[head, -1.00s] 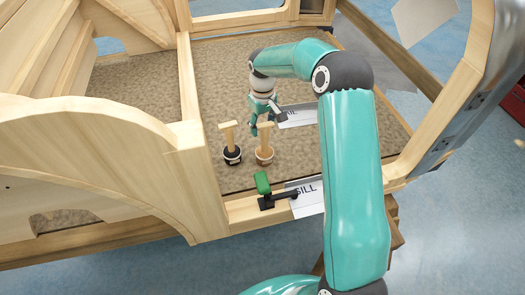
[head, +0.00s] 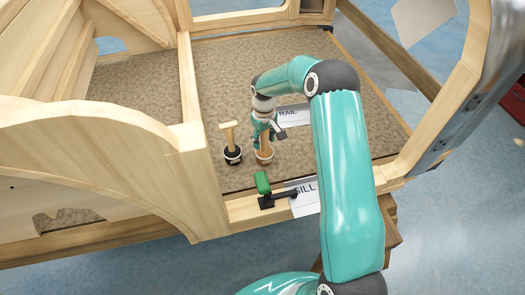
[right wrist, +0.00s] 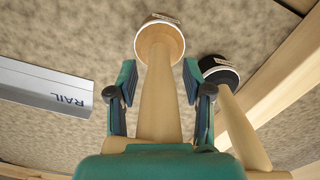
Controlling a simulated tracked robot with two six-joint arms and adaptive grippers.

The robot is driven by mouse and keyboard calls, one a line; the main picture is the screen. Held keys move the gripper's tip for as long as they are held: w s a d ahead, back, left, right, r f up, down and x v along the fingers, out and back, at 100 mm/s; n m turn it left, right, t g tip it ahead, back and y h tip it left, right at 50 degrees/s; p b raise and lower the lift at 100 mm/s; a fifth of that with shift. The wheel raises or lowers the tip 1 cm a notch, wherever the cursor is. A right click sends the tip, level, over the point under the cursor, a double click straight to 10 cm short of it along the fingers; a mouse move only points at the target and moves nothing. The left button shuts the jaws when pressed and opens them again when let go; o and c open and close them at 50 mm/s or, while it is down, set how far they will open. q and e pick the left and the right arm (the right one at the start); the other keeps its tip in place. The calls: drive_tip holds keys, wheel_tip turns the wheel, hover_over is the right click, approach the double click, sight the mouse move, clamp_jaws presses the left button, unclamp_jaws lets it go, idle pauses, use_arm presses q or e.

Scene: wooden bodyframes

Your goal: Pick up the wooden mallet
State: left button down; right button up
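The wooden mallet (head: 264,157) stands on its tan head on the carpeted floor of the bodyframe, handle up. It also shows in the right wrist view (right wrist: 159,85). My right gripper (head: 264,136) is at its handle; in the right wrist view my right gripper (right wrist: 161,105) is open, with one finger on each side of the handle and narrow gaps visible. A second mallet (head: 232,153) with a black head stands just left of it; in the right wrist view this black-headed mallet (right wrist: 219,73) is beyond the right finger. My left gripper is not in view.
A card marked RAIL (head: 293,115) lies behind the gripper. A card marked SILL (head: 304,197) and a green-handled clamp (head: 263,184) are on the front wooden sill (head: 243,212). A wooden post (head: 190,110) rises on the left. Carpet at the back is clear.

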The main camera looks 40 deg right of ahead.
clamp_jaws()
